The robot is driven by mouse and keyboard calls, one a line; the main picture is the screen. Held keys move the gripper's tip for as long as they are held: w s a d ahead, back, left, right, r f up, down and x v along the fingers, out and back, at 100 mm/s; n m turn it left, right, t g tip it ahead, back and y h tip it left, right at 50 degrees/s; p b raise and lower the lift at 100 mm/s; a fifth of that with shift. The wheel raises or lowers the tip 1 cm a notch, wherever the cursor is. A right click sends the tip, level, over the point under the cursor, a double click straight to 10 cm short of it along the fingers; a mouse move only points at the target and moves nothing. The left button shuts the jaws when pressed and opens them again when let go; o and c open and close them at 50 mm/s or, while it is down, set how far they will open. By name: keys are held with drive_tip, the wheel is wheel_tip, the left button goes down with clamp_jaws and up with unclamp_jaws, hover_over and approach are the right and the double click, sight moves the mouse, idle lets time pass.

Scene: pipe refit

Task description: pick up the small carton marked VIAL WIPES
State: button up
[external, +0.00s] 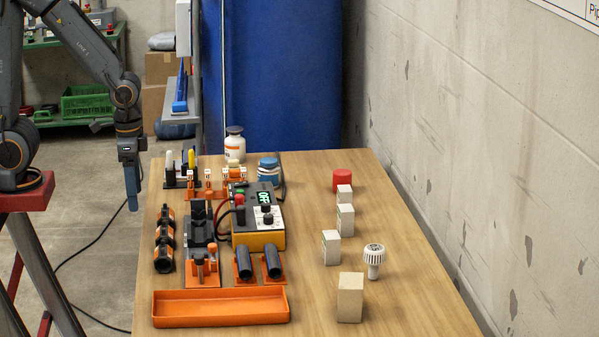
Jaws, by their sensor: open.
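Several small pale cartons stand in a rough row on the right side of the wooden table. The largest-looking carton (350,298) is at the front. Behind it stand a carton (331,247) with a greenish mark, another carton (345,218) with a greenish mark, and a small carton (344,193) at the back. No lettering is readable, so I cannot tell which is marked VIAL WIPES. My gripper (132,205) points down beside the table's left edge, far from the cartons. It is open with nothing visible in it; its finger gap is hard to see.
A red cylinder (342,181) stands behind the cartons, and a white ribbed knob-like part (374,259) stands among them. A yellow-and-black meter (258,217), black fixtures and an orange tray (221,308) fill the table's left half. Bare wood (305,200) separates both groups. A wall borders the right.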

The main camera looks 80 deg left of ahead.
wheel_tip(320, 180, up, 5)
drive_tip(key=w+d+r+t, duration=0.1)
drive_tip(key=w+d+r, duration=0.15)
drive_tip(key=w, duration=0.45)
drive_tip(key=w+d+r, duration=0.1)
drive_tip(key=w+d, duration=0.2)
drive_tip(key=w, duration=0.5)
drive_tip(key=m+t+h+b, duration=0.1)
drive_tip(key=m+t+b, duration=0.2)
hover_over(350, 280)
drive_tip(key=s, duration=0.2)
wheel_tip(350, 280, down, 3)
drive_tip(key=x, duration=0.4)
drive_tip(key=s+p+x, duration=0.1)
drive_tip(key=x, duration=0.3)
drive_tip(key=s+f+x, duration=0.1)
drive_tip(key=x, duration=0.3)
drive_tip(key=shift+a, duration=0.4)
